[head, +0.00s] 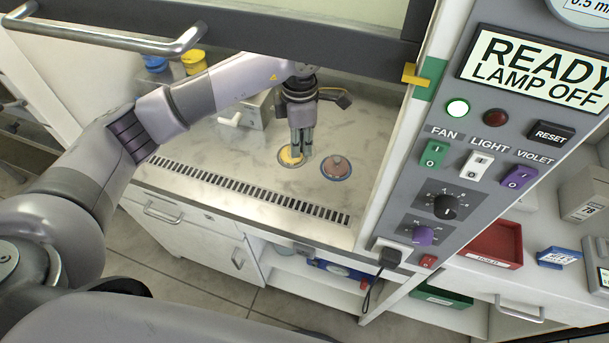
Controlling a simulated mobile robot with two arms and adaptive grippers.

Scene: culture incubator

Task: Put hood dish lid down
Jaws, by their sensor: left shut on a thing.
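My left gripper (301,151) reaches down into the hood from the upper left. It is shut, with its fingertips low over the right side of a yellow round dish (285,157) on the hood floor. What it holds is small and mostly hidden by the fingers; I take it to be the dish lid, but I cannot tell whether it touches the dish. To the right is a reddish-brown round piece (337,168) in a blue ring, apart from the gripper. My right gripper is not in view.
The raised sash (345,48) crosses above my arm. A slotted grille (250,190) runs along the hood's front edge. A grey box (255,110) stands behind the gripper on the left. The control panel (470,140) bounds the right side. The hood floor right of the dishes is clear.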

